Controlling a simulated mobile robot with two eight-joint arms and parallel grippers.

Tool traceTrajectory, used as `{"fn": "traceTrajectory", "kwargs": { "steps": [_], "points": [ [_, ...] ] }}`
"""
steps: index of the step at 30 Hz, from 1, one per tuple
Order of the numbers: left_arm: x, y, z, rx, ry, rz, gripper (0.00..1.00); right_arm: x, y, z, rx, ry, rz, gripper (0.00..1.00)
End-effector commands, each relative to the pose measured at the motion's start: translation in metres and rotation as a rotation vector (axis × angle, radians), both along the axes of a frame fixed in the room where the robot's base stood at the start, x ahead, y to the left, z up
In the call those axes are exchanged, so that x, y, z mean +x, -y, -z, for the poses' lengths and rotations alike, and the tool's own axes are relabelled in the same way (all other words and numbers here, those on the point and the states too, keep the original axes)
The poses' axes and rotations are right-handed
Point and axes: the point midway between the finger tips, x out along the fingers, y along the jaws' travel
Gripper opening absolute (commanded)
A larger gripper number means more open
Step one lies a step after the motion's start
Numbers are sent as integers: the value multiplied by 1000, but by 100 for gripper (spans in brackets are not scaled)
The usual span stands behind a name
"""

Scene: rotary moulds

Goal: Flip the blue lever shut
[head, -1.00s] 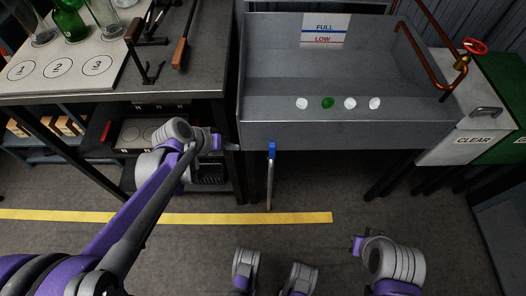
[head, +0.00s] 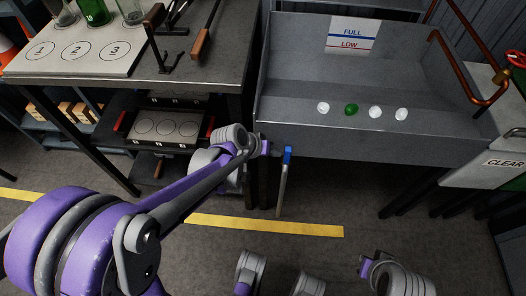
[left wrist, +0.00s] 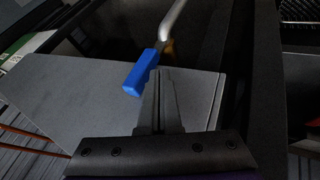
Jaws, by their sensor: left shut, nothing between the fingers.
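The blue lever (head: 287,156) has a blue grip on a thin grey metal rod. In the head view it stands nearly upright in front of the grey trough, with the grip at the top. My left gripper (head: 277,149) is shut and empty, just left of the blue grip. In the left wrist view the blue grip (left wrist: 140,73) lies just left of the shut finger tips (left wrist: 158,78), and its rod runs up to the right. I cannot tell whether they touch. What seems to be my right gripper (head: 364,266) is low in the head view; its fingers are unclear.
The grey trough (head: 380,145) holds a row of white and green pieces and a FULL/LOW label (head: 352,35). A workbench (head: 190,85) with bottles and black tools stands left, with shelves below. A copper pipe (head: 462,75) rises at right. A yellow line (head: 265,226) crosses the open floor.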

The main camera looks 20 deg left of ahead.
Motion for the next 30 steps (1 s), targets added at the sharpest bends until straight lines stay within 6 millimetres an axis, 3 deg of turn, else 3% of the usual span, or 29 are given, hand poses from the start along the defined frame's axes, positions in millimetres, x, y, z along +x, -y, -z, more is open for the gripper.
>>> {"fn": "traceTrajectory", "kwargs": {
  "steps": [30],
  "points": [
    [5, 19, -5, 100, -28, 2, 0, -1, 0, -7, 0, 2, 0, 0]
  ]
}}
